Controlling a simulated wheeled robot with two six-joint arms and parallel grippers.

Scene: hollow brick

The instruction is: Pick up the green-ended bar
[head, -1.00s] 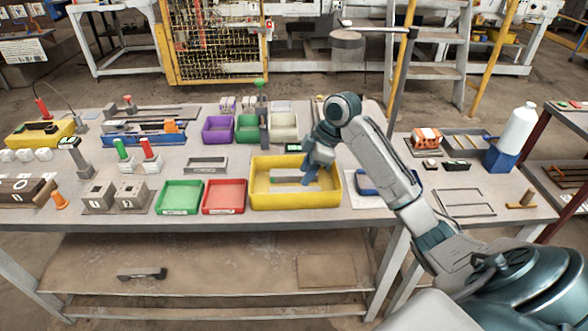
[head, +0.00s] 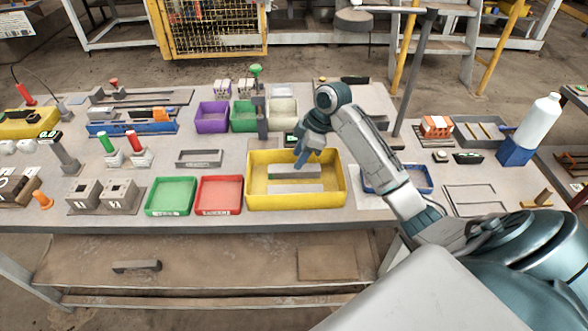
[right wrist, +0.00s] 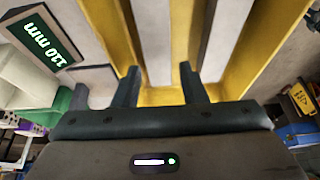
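In the head view, my right gripper (head: 302,161) is over the tray's far side, by the far bar. In the right wrist view its fingers (right wrist: 160,85) are apart, with a pale bar (right wrist: 152,35) below the gap. A green-handled upright piece (head: 107,142) stands in a small block at left. My left gripper is out of view.
A green tray (head: 171,196) and a red tray (head: 219,195) stand left of the yellow tray. Purple (head: 211,117) and other bins stand behind, near a green-topped post (head: 261,115). A display reading 110 mm (right wrist: 45,40) is close to my right gripper. A white bottle (head: 538,125) stands right.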

